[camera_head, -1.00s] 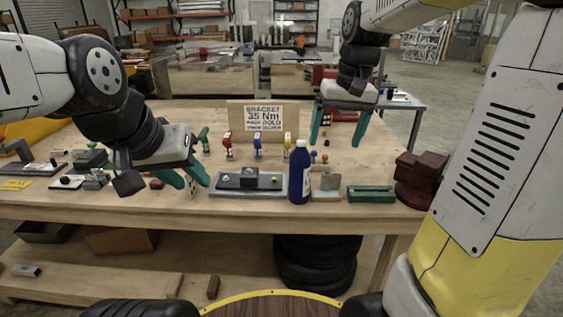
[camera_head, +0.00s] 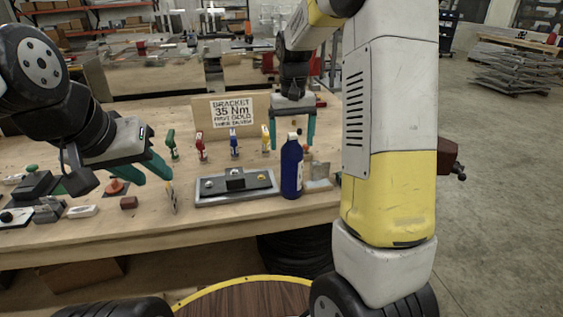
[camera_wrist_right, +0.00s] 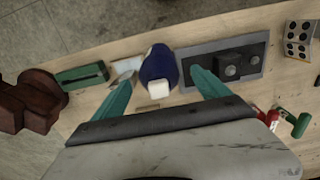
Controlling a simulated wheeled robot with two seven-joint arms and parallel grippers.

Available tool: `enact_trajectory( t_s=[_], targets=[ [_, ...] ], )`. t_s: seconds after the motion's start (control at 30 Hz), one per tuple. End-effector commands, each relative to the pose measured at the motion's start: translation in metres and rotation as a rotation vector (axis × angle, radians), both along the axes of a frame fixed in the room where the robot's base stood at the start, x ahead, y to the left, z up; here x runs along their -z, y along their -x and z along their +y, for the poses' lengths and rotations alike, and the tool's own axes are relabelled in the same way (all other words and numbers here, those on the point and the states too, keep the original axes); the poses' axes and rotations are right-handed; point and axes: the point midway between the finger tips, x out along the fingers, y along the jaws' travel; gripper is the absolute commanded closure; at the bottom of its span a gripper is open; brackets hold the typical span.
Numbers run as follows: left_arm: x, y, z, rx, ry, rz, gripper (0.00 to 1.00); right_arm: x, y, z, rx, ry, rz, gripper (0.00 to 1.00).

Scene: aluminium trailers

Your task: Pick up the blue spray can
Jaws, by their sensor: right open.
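The blue spray can (camera_head: 291,167) stands upright near the front edge of the wooden workbench, with a white cap on top. My right gripper (camera_head: 292,145) is open, behind and above the can in the head view. In the right wrist view the can (camera_wrist_right: 157,65) shows between the two teal fingers of this gripper (camera_wrist_right: 162,78), apart from both. Its white cap points toward the gripper. My left gripper (camera_head: 158,168) hangs over the left part of the bench, away from the can; its finger gap is unclear.
A grey fixture tray (camera_head: 205,200) sits close left of the can, and a grey angled block (camera_head: 318,175) close right. Red, blue and yellow tools stand before a bracket sign (camera_head: 233,111). The right wrist view shows a green box (camera_wrist_right: 82,76) and a dark red vise (camera_wrist_right: 30,98).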

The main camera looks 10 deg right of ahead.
Motion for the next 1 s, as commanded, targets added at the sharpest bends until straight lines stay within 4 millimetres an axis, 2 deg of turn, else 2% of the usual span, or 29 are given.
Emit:
enact_trajectory(
  t_s=[0.1,0.2,0.47,0.9,1.0],
  targets=[
    [0.0,0.0,0.0,0.0,0.0,0.0,0.64,0.019,0.0,-0.001,0.001,0.001,0.005,0.15],
    [0.0,0.0,0.0,0.0,0.0,0.0,0.64,0.027,0.0,-0.001,0.001,0.001,0.002,0.15],
    [0.0,0.0,0.0,0.0,0.0,0.0,0.64,0.029,-0.001,-0.001,0.0,0.0,0.001,0.15],
    [0.0,0.0,0.0,0.0,0.0,0.0,0.64,0.028,-0.001,-0.001,0.0,0.0,0.0,1.0],
    [0.0,0.0,0.0,0.0,0.0,0.0,0.64,0.028,-0.001,-0.001,0.0,0.0,-0.001,1.0]
  ],
)
